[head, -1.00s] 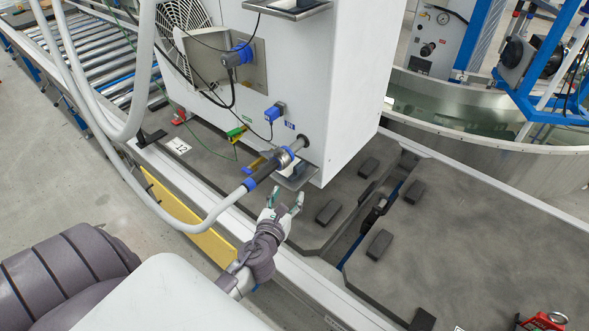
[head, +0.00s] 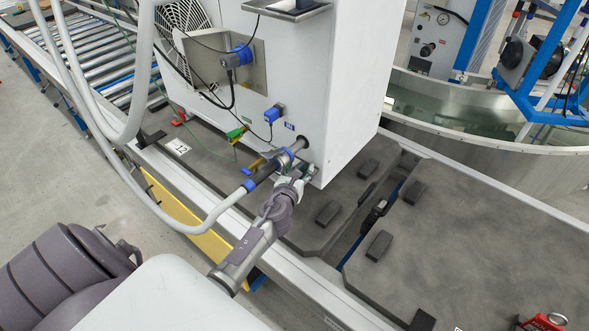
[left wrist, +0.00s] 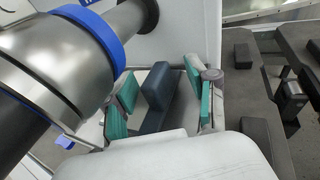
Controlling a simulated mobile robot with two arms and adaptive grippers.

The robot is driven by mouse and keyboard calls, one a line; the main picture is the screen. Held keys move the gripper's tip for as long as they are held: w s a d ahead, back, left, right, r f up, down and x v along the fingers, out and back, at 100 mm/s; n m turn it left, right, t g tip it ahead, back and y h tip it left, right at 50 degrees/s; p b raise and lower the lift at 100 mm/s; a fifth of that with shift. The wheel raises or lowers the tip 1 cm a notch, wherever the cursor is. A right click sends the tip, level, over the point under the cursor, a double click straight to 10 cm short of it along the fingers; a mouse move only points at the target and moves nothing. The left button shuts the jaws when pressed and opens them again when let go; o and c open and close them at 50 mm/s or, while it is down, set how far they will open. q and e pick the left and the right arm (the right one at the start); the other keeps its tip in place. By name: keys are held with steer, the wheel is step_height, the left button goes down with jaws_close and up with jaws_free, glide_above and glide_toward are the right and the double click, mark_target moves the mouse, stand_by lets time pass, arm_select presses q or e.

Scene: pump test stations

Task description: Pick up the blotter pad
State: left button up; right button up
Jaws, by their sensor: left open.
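A dark blue-grey block, which looks like the blotter pad (left wrist: 158,86), stands between the fingers of my left gripper in the left wrist view. My left gripper (head: 303,173) is at the lower front corner of the white cabinet, just below the pipe outlet. In the left wrist view its teal finger pads (left wrist: 160,92) are open on either side of the block, with visible gaps. I cannot make the block out in the head view. My right gripper is not in view.
A pipe with a blue-collared hose fitting (head: 265,170) runs close beside my left gripper, large in the left wrist view (left wrist: 65,60). The white cabinet (head: 335,90) stands behind. Dark blocks (head: 328,213) sit on the grey pallet to the right.

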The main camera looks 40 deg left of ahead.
arm_select(q)
steer(key=c, duration=1.1)
jaws_close()
steer(key=shift+r, duration=0.1)
